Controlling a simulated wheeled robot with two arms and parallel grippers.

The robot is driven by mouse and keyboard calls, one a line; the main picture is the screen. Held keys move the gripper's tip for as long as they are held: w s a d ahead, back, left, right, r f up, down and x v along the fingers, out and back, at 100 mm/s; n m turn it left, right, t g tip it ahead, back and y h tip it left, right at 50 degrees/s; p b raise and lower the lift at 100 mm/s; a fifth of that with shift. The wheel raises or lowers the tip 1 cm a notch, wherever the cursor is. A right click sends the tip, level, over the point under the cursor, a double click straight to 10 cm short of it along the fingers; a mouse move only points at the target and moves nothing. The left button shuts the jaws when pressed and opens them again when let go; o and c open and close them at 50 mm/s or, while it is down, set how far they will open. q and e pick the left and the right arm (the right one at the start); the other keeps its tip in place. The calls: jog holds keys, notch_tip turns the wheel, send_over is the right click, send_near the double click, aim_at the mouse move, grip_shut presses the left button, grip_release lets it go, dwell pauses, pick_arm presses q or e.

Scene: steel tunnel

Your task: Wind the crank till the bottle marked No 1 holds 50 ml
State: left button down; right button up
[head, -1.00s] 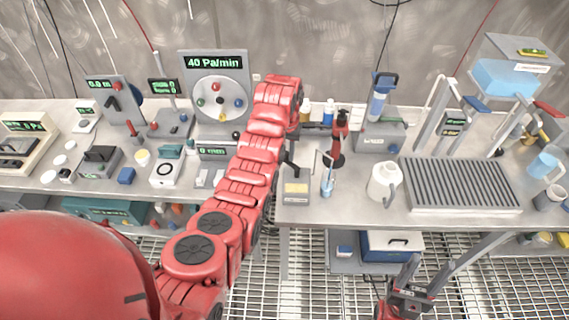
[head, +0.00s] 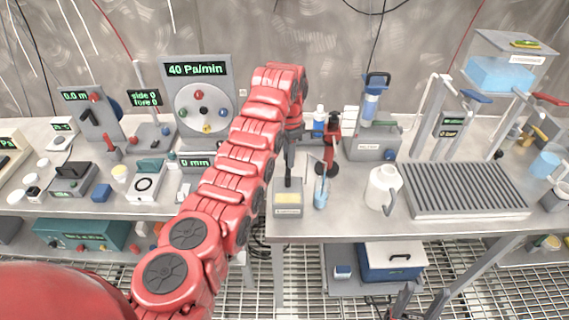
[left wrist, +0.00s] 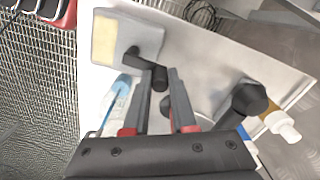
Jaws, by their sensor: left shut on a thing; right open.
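The crank (left wrist: 159,78) is a black arm and knob on a grey box with a pale yellow plate (left wrist: 128,40). In the head view the box (head: 287,203) stands at the bench's front left corner. My left gripper (head: 290,152) points down over it; in the left wrist view its fingers (left wrist: 158,76) are shut on the crank's knob, one either side. A blue, clear slim vessel (left wrist: 117,100) stands beside the box. Small bottles (head: 319,120) stand behind; I cannot read No 1 or any level. My right gripper (head: 414,300) is open at the bottom edge.
A red and black stand (head: 329,150) and a white jug (head: 381,188) stand right of the crank box. A ribbed grey tray (head: 465,190) lies further right. Instruments crowd the left bench, including a dial panel (head: 199,100) reading 40 Pa/min.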

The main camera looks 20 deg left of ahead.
pick_arm(q)
jog(key=m+b, duration=0.1)
jog(key=m, duration=0.1)
jog(key=d+m+b, duration=0.1)
jog(key=m, duration=0.1)
jog(key=d+m+b, duration=0.1)
jog(key=m, duration=0.1)
jog(key=shift+s+d+f+m+b, duration=0.1)
jog(key=shift+d+m+b, duration=0.15)
jog(key=shift+m+b, duration=0.15)
jog(key=shift+s+d+m+b, duration=0.2)
jog(key=shift+d+m+b, duration=0.2)
jog(key=shift+m, duration=0.8)
jog(key=shift+d, duration=0.1)
jog(key=c, duration=0.7)
grip_release()
jog(key=shift+r, duration=0.2)
